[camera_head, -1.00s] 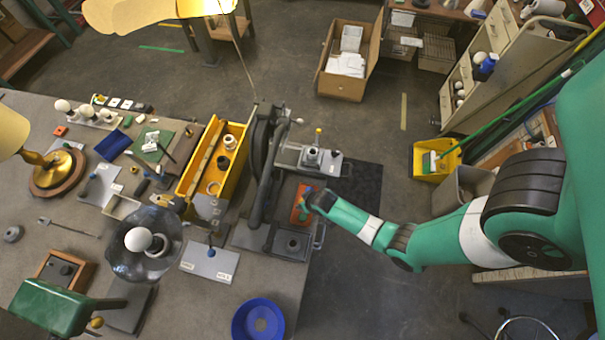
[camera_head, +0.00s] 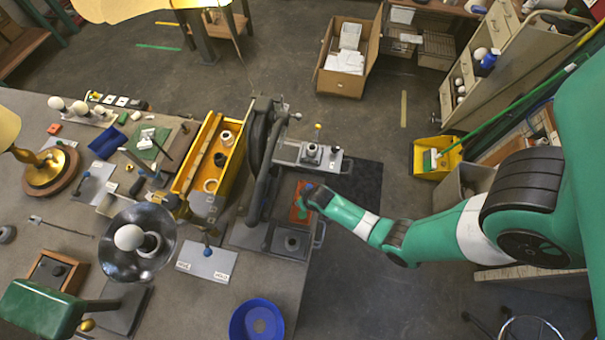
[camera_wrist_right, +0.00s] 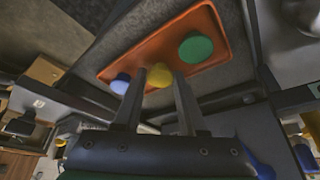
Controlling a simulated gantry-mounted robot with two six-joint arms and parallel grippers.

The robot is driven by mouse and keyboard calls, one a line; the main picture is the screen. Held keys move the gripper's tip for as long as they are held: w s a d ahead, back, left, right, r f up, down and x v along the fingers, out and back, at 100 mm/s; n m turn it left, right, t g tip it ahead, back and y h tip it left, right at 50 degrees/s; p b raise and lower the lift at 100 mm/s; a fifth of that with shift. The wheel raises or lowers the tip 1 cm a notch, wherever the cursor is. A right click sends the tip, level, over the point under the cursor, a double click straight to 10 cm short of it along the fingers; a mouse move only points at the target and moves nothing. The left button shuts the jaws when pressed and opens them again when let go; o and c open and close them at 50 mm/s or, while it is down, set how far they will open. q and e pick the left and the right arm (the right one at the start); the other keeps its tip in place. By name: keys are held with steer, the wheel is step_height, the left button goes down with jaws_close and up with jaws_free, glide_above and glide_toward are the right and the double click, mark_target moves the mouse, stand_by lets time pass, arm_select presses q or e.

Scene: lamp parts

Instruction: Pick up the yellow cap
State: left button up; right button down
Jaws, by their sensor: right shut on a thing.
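The yellow cap (camera_wrist_right: 160,76) is a small round piece at the orange tray (camera_wrist_right: 128,66), seen in the right wrist view. My right gripper (camera_wrist_right: 161,78) has its two fingers on either side of it and is shut on it. The cap is still at the tray; whether it touches the tray floor I cannot tell. A blue cap (camera_wrist_right: 120,84) lies to the left and a green cap (camera_wrist_right: 196,48) to the right. In the head view my right gripper (camera_head: 306,198) covers part of the orange tray (camera_head: 297,212), and the yellow cap is hidden. My left gripper is not in view.
A dark press (camera_head: 262,150) stands just left of the tray, with a metal plate fixture (camera_head: 290,242) in front. Open floor lies right of the table edge.

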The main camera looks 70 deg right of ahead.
mark_target(300, 197)
steer(key=shift+r+p, duration=0.45)
steer(key=shift+r, duration=0.1)
step_height(300, 197, up, 3)
steer(key=shift+f+p, duration=0.2)
steer(key=shift+p, duration=1.05)
steer(key=s+d+r+p, duration=0.6)
steer(key=s+r+p, duration=0.3)
steer(key=s, duration=0.3)
steer(key=shift+s+r, duration=0.15)
steer(key=shift+s, duration=0.1)
